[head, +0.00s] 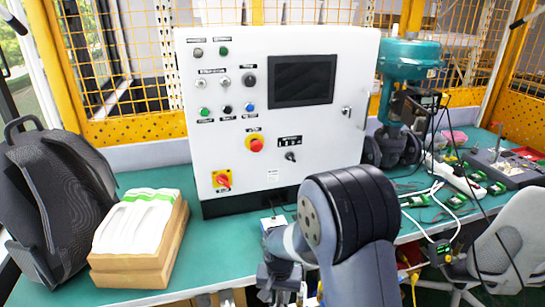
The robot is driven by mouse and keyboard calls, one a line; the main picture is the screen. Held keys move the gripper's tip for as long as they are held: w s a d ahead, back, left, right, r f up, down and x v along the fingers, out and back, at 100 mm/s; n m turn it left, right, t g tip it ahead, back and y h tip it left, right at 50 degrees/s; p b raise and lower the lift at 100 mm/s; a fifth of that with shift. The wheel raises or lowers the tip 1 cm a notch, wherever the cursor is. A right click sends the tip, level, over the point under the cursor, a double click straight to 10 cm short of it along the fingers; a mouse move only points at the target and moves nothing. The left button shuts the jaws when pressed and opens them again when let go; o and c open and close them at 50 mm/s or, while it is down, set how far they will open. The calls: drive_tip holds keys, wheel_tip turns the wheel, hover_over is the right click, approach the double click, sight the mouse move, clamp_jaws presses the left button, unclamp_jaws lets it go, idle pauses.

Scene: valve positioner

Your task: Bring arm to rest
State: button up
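My arm rises from the bottom of the head view, with its dark, rounded joint in front of the bench's front edge. My gripper (280,285) is low in the picture, at the bench's front edge and left of the arm's big joint. Its fingers are small and partly cut off by the bottom of the picture, so I cannot tell whether it is open or shut. I see nothing clearly held in it. The valve positioner (416,103) is on the teal valve actuator (408,60) at the back right, apart from my gripper.
A white control cabinet (215,130) with buttons and a dark screen stands on the green bench (225,245). A dark backpack (50,200) and a cardboard box (165,245) are at left. Circuit boards, cables and a toolbox (500,170) lie at right. A grey chair (510,240) stands front right.

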sight(279, 300)
wheel_tip(279, 300, up, 7)
drive_tip(key=shift+r, duration=0.1)
drive_tip(key=shift+s, duration=0.1)
wheel_tip(279, 300, down, 10)
drive_tip(key=shift+f, duration=0.1)
drive_tip(key=n+p, duration=0.2)
drive_tip(key=n, duration=0.2)
drive_tip(key=shift+d, duration=0.15)
drive_tip(key=shift+d+n+p, duration=0.1)
drive_tip(key=shift+n+p, duration=1.25)
drive_tip(key=shift+n, duration=0.95)
